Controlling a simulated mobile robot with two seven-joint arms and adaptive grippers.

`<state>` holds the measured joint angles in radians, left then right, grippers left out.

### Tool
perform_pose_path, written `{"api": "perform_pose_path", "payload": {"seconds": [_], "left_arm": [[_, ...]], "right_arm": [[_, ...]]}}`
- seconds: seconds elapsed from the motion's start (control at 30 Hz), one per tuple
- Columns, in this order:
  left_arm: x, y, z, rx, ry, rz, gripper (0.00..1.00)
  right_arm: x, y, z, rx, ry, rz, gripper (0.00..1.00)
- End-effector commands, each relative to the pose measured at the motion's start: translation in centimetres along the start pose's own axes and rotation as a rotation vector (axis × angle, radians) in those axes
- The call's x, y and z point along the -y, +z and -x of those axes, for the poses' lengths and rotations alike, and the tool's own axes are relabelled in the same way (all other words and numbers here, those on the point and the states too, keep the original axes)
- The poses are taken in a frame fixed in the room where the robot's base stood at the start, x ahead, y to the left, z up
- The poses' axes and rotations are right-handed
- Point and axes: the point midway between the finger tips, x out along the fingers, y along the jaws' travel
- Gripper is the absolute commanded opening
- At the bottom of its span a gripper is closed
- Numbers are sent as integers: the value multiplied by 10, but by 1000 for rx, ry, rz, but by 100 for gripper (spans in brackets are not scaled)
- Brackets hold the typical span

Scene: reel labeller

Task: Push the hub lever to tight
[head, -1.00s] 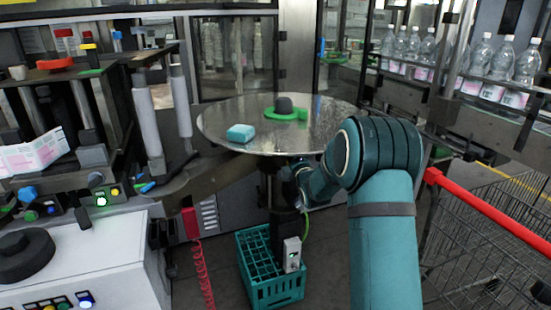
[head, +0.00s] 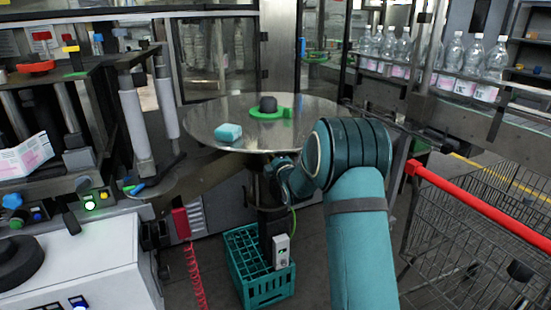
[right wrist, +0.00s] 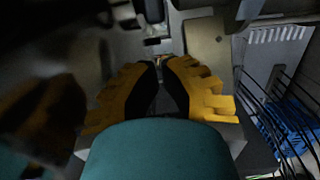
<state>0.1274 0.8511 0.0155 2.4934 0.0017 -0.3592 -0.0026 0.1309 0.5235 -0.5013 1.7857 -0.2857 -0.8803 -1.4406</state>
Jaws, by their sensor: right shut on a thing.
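The hub is a dark knob (head: 268,103) on the round shiny metal disc (head: 318,118) in the head view. A green lever (head: 285,113) lies around its foot, its broad end pointing right. In the head view my right arm reaches forward below the disc's near edge, and its gripper is hardly visible there. In the right wrist view my right gripper (right wrist: 162,85) has its yellow fingers closed on a dark thing between them, too dim to identify. The gripper is below the disc and apart from the lever. My left gripper is in neither view.
A light-blue block (head: 229,132) lies on the disc's left side. A green crate (head: 262,290) stands on the floor beneath. A red-handled cart (head: 480,215) is at right, bottles (head: 450,60) line a conveyor behind it, and a white machine cabinet (head: 95,260) is at left.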

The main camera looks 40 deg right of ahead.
Motion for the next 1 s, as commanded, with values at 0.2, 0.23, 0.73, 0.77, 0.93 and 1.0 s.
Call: {"api": "perform_pose_path", "payload": {"seconds": [0.2,0.23,0.73,0.77,0.93,1.0], "left_arm": [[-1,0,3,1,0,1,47],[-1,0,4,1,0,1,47],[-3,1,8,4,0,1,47],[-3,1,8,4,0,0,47],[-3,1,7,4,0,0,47],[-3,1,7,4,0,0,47]], "right_arm": [[-1,12,24,4,-1,-2,0],[-1,14,31,4,-3,-1,0],[0,37,89,1,0,0,0],[0,37,90,1,0,0,0],[0,37,90,1,0,0,0],[0,37,90,1,0,0,0]]}}
